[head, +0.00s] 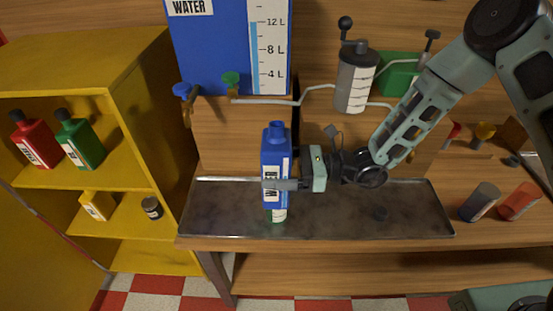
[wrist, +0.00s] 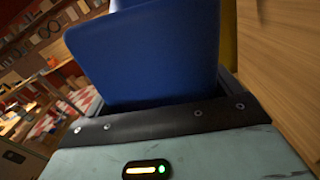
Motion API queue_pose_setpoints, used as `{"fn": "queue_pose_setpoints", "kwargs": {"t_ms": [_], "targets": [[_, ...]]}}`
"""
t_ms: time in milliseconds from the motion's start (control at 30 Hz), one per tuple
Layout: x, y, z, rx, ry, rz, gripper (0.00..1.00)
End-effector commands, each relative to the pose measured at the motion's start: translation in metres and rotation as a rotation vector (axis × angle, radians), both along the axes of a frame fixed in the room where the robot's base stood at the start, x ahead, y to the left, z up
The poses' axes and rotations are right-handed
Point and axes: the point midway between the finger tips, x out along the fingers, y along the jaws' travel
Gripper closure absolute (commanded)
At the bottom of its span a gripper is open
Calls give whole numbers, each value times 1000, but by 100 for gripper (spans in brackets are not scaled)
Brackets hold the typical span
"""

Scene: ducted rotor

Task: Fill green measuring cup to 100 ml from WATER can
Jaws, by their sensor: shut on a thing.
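My gripper (head: 282,184) is shut on the blue WATER can (head: 274,150), a bottle-shaped can with a short neck and a white label. The can is upright above the metal tray, and it fills much of the wrist view as a blue surface (wrist: 150,55). A small green and white piece (head: 277,215) shows directly below the can, close to its bottom. It may be the green measuring cup, but the can hides most of it and I cannot read any level. I cannot tell whether the can touches it.
The metal tray (head: 350,215) is mostly clear on the right. Behind stands a blue WATER tank (head: 215,55) with taps and a pipe. A yellow shelf (head: 110,180) on the left holds red and green bottles.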

Motion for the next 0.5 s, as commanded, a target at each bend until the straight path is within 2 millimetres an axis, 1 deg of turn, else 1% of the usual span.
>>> {"fn": "queue_pose_setpoints", "kwargs": {"t_ms": [133, 500], "targets": [[-6, 1, -6, 5, 53, 1, 58], [-27, 2, -14, 13, 271, 1, 58]]}}
